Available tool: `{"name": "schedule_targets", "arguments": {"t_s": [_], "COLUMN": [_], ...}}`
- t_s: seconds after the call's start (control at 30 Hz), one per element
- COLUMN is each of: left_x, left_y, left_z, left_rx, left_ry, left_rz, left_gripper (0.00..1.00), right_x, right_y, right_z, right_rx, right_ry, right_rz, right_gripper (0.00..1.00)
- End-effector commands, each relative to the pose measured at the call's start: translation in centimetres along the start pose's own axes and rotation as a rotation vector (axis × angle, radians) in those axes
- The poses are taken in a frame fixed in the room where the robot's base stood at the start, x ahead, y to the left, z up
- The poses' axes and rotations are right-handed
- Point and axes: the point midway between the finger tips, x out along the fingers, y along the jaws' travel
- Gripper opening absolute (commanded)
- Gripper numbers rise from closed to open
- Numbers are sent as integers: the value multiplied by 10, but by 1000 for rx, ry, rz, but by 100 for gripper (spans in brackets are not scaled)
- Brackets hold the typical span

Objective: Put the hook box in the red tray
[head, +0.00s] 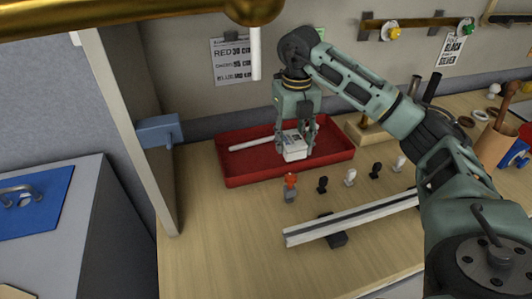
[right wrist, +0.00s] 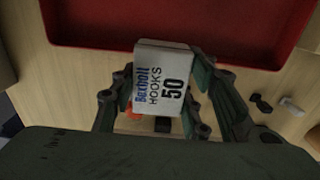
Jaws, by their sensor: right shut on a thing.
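The red tray (head: 228,178) is shallow and lies on the wooden table against the back wall. In the head view the box appears over the tray's middle; in the right wrist view it overlaps the tray's near rim (right wrist: 100,46). Its exact height above the tray is hard to tell. My left gripper is out of view.
A white rod (head: 252,146) lies in the tray's left part. In front of the tray stand several small hooks, one orange and grey (head: 290,186), others black or white. A long white rail (head: 350,219) lies nearer.

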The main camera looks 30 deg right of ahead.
Motion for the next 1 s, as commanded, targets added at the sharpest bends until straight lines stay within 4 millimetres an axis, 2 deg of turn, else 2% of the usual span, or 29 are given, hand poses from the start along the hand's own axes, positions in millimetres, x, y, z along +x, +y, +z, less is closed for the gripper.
{"name": "schedule_targets", "arguments": {"t_s": [0.03, 0.2, 0.37, 0.57, 0.83, 1.0], "left_x": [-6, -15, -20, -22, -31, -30], "left_y": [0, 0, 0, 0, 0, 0], "left_z": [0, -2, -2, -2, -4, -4], "left_rx": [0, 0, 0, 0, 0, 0], "left_ry": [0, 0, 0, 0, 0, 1], "left_rz": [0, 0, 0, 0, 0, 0], "left_gripper": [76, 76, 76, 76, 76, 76], "right_x": [5, 28, 43, 54, 88, 90], "right_y": [13, 45, 65, 71, 71, 71], "right_z": [6, 27, 41, 46, 45, 46], "right_rx": [-4, -2, -1, 0, 1, 0], "right_ry": [4, 3, 1, 1, 1, -3], "right_rz": [2, 2, 1, -1, -1, 0], "right_gripper": [13, 13, 13, 13, 13, 13]}}
